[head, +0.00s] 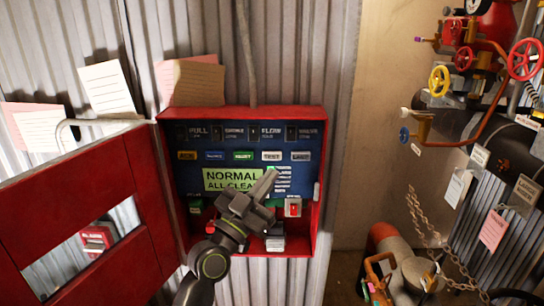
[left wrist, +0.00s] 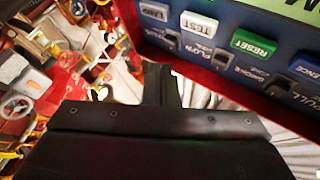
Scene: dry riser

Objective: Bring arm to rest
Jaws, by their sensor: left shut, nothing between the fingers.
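My left gripper (head: 268,182) is in front of the open red alarm cabinet (head: 321,150), pointing up and right across the lower part of its blue panel (head: 226,139). Its fingers are shut with nothing between them. It hides part of the lower panel and the right edge of the green display (head: 222,180), which reads "NORMAL ALL CLEAR". Whether the fingertips touch the panel I cannot tell. In the left wrist view the dark gripper (left wrist: 163,84) is beside the panel, with the green RESET button (left wrist: 253,45) to its upper right. My right gripper is not in view.
The cabinet's red door (head: 140,190) stands open at the left. A small red switch (head: 293,207) is right of the gripper. Pipes and valves, with a red handwheel (head: 525,60), stand at right. A chain (head: 425,225) hangs there near a red cylinder (head: 383,238).

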